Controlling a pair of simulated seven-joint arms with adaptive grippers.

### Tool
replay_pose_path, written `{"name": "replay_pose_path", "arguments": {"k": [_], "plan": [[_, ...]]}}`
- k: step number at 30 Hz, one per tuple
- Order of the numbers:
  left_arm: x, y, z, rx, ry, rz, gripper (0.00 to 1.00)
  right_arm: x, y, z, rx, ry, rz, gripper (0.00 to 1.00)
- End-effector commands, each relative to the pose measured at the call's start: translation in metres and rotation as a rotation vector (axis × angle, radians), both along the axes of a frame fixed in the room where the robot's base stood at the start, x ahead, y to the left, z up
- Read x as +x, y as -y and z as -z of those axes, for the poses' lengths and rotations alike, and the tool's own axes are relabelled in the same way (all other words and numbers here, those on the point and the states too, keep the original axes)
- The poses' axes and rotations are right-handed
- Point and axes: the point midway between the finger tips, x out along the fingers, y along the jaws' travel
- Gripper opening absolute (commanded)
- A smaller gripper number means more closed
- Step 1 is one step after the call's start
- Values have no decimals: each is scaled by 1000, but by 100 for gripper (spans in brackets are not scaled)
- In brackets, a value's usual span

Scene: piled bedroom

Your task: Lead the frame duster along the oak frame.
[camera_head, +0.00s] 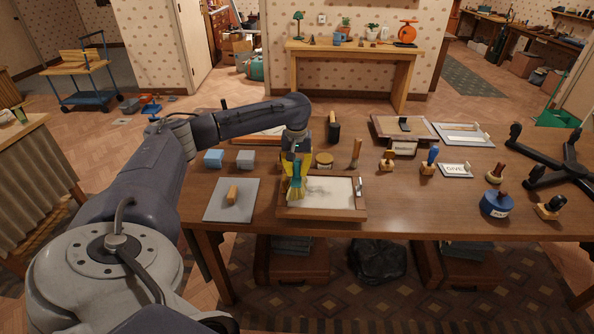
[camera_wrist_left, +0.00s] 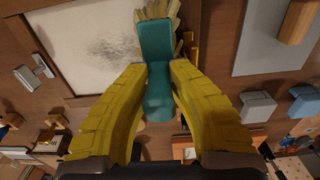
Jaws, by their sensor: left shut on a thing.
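My left gripper (camera_head: 296,168) hangs over the left part of the framed panel in the head view. Its yellow fingers are shut on the teal handle of the frame duster (camera_wrist_left: 156,42), as the left wrist view shows. The duster's pale yellow bristles spread beyond the handle, over the frame's left side. Whether they touch the wood I cannot tell. The oak frame (camera_head: 322,214) lies flat at the table's front edge around a white panel (camera_head: 332,190) with a grey smudge. My right gripper is not in view.
A round tin (camera_head: 324,160) and a brush (camera_head: 356,152) stand behind the frame. Stamps and a blue tin (camera_head: 496,205) are right. Bare tabletop (camera_head: 415,208) lies between.

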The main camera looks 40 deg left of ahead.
Motion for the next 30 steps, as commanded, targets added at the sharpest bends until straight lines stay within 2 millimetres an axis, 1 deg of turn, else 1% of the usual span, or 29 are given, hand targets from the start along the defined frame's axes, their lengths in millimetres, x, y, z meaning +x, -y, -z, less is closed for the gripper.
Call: {"name": "replay_pose_path", "arguments": {"k": [8, 30], "plan": [[0, 0, 15, -1, -1, 1, 0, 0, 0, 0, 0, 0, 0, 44], [0, 0, 18, 0, 0, 0, 0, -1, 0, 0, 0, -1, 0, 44]]}}
